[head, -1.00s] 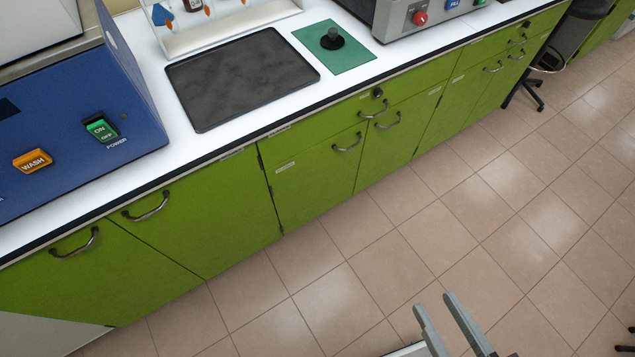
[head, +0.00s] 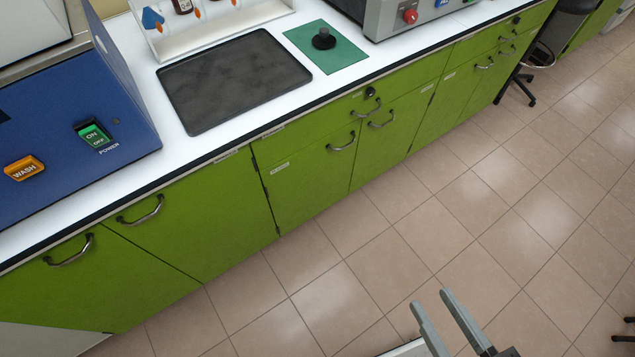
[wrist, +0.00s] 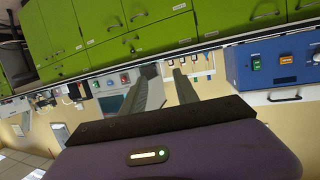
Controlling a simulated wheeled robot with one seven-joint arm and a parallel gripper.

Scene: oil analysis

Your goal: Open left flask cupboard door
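A pair of green cupboard doors stands under a drawer in the middle of the head view. The left door (head: 302,185) carries a small white label, too small to read, and a curved metal handle (head: 342,144) near its upper right corner. The right door (head: 396,132) has its handle (head: 381,122) near its upper left. Both doors are shut. My gripper (head: 432,297) is at the bottom of the head view, well apart from the doors. Its two fingers are spread and empty, as the wrist view (wrist: 163,70) also shows.
The white counter holds a blue machine (head: 70,110), a black tray (head: 235,80) and a green mat (head: 326,47) with a black knob-like object. More green cupboards run along both sides. The tiled floor (head: 400,225) before the doors is clear. A chair (head: 530,75) stands far right.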

